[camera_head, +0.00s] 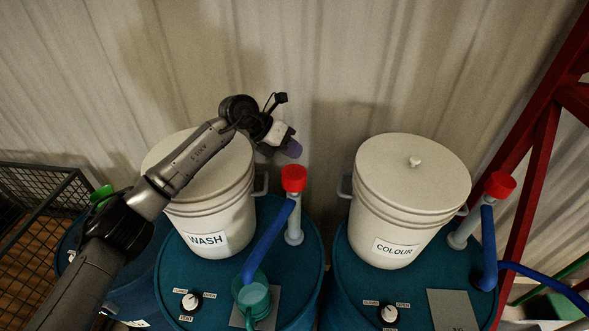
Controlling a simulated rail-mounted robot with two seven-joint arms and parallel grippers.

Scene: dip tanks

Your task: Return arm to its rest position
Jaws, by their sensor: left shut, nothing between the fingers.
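My left arm comes in from the lower left and reaches up over the white WASH bucket (212,214). My left gripper (290,148) is shut and empty, just right of that bucket's lid and above the red-capped pipe (293,178). It appears apart from both. Its fingertips are small and dark purple, pointing down to the right. My right gripper is not in view.
A white COLOUR bucket (412,190) stands on a teal drum (355,290) at right. A green cup (253,300) sits on the WASH drum (190,262). A wire cage (40,200) is at left, a red frame (535,140) at right, a corrugated wall behind.

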